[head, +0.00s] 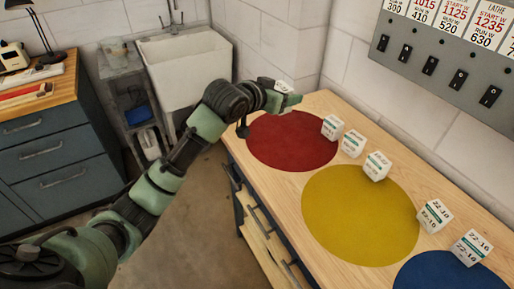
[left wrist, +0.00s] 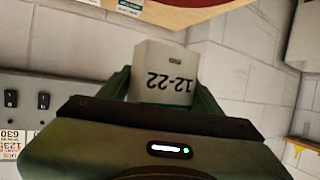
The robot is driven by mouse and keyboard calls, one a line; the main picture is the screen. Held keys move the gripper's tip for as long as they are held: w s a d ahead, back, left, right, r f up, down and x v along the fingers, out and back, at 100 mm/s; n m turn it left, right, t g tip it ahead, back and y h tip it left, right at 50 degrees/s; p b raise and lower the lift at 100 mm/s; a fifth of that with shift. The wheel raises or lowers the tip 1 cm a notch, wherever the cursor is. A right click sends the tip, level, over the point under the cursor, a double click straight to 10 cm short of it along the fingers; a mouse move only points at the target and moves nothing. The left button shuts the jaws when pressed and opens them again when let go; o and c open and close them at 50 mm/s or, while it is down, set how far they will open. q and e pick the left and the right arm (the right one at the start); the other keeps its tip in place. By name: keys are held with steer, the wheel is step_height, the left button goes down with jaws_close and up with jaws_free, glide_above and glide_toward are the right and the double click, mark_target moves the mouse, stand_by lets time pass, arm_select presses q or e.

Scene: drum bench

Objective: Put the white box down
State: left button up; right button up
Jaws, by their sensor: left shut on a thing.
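My left gripper (head: 288,98) is at the far end of the bench, over or just past the far edge of the red circle (head: 290,145). It is shut on a white box (head: 284,87), which is mostly hidden by the gripper in the head view. In the left wrist view the held white box (left wrist: 165,75) sits between the fingers and shows the upside-down print "12-22". I cannot tell how high it is above the bench. My right gripper is not in view.
Several other white boxes stand along the wall side of the wooden bench (head: 325,103), including one (head: 332,128) at the red circle's edge and one (head: 377,166) at the yellow circle (head: 360,220). A blue circle (head: 450,272) is nearest. The red circle's middle is clear.

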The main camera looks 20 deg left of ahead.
arm_select(q)
steer(key=f+p, duration=0.1)
steer(key=f, duration=1.8)
steer(key=shift+d, duration=0.2)
steer(key=shift+f, duration=0.15)
steer(key=o, duration=1.5)
steer(key=shift+c, duration=0.2)
steer(key=shift+r, duration=0.25)
steer(key=v, duration=1.2)
